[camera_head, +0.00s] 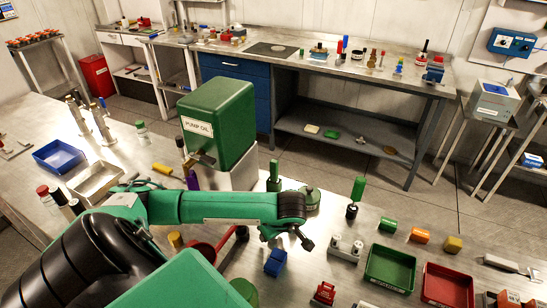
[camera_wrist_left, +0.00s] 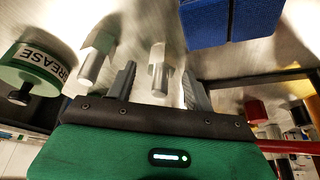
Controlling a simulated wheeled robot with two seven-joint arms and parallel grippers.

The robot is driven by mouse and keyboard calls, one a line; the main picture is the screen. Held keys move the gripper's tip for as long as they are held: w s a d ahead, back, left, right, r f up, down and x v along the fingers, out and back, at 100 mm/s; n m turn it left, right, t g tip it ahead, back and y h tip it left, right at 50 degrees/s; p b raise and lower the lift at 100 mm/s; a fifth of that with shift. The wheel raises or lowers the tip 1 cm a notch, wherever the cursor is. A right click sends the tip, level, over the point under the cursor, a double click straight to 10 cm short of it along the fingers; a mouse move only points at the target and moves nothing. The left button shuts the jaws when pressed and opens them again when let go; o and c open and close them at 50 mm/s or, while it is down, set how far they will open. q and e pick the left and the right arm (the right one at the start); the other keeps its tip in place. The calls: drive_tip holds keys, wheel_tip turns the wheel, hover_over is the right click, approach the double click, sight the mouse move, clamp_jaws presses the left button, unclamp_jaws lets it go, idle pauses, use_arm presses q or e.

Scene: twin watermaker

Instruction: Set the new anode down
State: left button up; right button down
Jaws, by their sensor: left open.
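In the left wrist view, the open jaws of my left gripper (camera_wrist_left: 160,88) stand apart over the metal bench. A pale grey metal rod (camera_wrist_left: 160,72), likely an anode, shows between the two dark fingers, with a gap on each side. A second rod with a wider, angular head (camera_wrist_left: 95,62) is just left of the jaws. I cannot tell which one is the new anode. In the head view my left arm reaches across the bench from the left, and I cannot make out its fingertips clearly. My right gripper is not in view.
A green grease can (camera_wrist_left: 40,72) is left of the jaws and a blue block-like thing (camera_wrist_left: 232,20) is beyond them. The pump oil container (camera_head: 217,122) stands behind my arm. Green (camera_head: 390,268) and red (camera_head: 447,287) trays lie at front right.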

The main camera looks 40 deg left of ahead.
use_arm(q)
clamp_jaws()
idle(0.3)
